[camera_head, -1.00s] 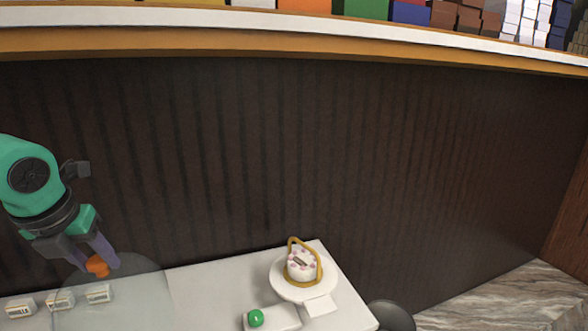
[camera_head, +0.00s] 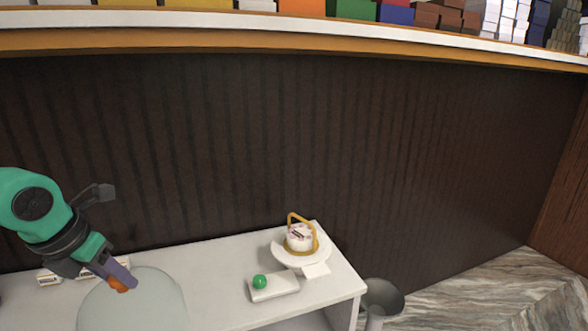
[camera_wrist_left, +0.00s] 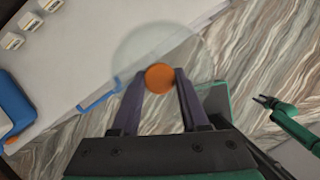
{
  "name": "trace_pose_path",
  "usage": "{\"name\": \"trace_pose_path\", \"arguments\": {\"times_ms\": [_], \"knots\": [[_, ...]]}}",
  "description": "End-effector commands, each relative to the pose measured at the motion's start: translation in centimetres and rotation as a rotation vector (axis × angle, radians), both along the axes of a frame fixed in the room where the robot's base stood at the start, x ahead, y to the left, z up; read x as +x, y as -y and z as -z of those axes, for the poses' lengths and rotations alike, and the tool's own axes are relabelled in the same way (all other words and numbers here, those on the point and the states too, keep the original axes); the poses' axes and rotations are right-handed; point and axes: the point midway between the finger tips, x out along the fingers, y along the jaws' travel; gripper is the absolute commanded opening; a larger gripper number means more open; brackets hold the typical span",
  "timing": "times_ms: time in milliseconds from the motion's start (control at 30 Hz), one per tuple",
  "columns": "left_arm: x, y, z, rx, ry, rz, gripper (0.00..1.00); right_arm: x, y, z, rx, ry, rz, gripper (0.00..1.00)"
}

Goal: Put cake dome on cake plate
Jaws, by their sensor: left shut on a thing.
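The cake dome (camera_head: 135,305) is a clear, pale bowl shape with an orange knob (camera_head: 119,285) on top. My left gripper (camera_head: 114,276) is shut on that knob and holds the dome at the lower left, left of the cake plate. In the left wrist view the knob (camera_wrist_left: 160,78) sits between the fingertips with the dome beyond. The white round cake plate (camera_head: 283,258) stands at the right end of the white counter. A small decorated cake (camera_head: 298,240) with a gold hoop is on it. My right gripper (camera_wrist_left: 264,101) shows small in the left wrist view; its jaws are unclear.
A green ball (camera_head: 260,282) rests on a white block (camera_head: 276,291) left of and nearer than the plate. White labelled blocks (camera_head: 49,278) line the counter's back left. A shelf of boxes runs overhead.

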Motion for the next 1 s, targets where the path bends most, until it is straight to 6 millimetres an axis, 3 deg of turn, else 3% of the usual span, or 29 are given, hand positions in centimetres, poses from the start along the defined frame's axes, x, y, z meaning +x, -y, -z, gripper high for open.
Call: {"name": "trace_pose_path", "arguments": {"times_ms": [267, 367, 567, 800, 900, 1000], "knots": [[0.1, 2.5, 4.7, -0.009, -0.004, 0.466, 0.0, 0.2, 0.0, 0.3, 0.0, 0.004, 0.0, 0.5], [0.0, 4.0, 7.2, -0.015, -0.003, 0.726, 0.0, -0.3, 0.0, 0.6, 0.0, -0.004, 0.0, 0.5], [-1.2, 7.8, 13.2, -0.021, 0.001, 1.421, 0.0, -0.5, 0.0, 1.1, -0.001, -0.007, 0.0, 0.5], [-4.6, 12.3, 21.0, -0.024, -0.001, 2.346, 0.0, -0.4, 0.0, 1.6, 0.0, -0.006, 0.0, 0.5], [-6.3, 13.7, 23.6, -0.024, -0.003, 2.67, 0.0, -0.4, 0.0, 1.8, 0.0, -0.005, 0.0, 0.5], [-7.5, 14.5, 25.2, -0.023, -0.002, 2.881, 0.0, -0.4, 0.0, 1.9, 0.0, -0.005, 0.0, 0.5]]}}
